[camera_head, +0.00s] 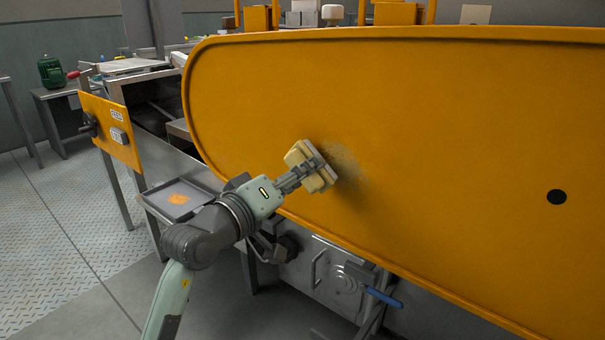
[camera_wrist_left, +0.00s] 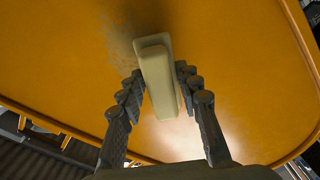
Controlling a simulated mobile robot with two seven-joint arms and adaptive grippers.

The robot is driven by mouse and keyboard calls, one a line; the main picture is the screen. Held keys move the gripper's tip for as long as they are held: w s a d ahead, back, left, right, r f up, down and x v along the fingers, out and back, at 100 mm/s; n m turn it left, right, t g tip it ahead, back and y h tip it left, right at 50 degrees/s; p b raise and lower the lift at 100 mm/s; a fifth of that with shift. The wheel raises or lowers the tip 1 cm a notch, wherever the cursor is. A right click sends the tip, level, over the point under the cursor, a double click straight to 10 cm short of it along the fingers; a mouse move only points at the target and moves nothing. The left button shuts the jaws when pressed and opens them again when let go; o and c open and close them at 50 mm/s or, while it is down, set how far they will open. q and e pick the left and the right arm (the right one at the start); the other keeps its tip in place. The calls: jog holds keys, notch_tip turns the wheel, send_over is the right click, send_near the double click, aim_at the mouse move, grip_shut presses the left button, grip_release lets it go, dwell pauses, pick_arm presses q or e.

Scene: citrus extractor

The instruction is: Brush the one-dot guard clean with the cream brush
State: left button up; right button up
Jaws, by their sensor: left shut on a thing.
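The one-dot guard (camera_head: 450,110) is a large yellow-orange panel with a rounded left end and one black dot (camera_head: 556,197) at the right. My left gripper (camera_head: 305,170) is shut on the cream brush (camera_head: 298,154), in front of the guard's left half. The brush's bristle side faces the guard; whether it touches I cannot tell. A greyish dirt patch (camera_head: 347,165) shows on the guard just right of the brush. In the left wrist view, the brush (camera_wrist_left: 158,78) sits between both fingers, and speckled dirt (camera_wrist_left: 122,45) shows at its upper left. My right gripper is not in view.
A grey tray (camera_head: 180,198) with an orange patch stands below left of the guard. A yellow control panel (camera_head: 110,130) is at the left. A blue-handled tool (camera_head: 384,297) sticks out below the guard. The floor at the left is clear.

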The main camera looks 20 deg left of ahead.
pick_arm(q)
jog(key=shift+w+d, duration=0.25)
jog(key=shift+w, duration=0.4)
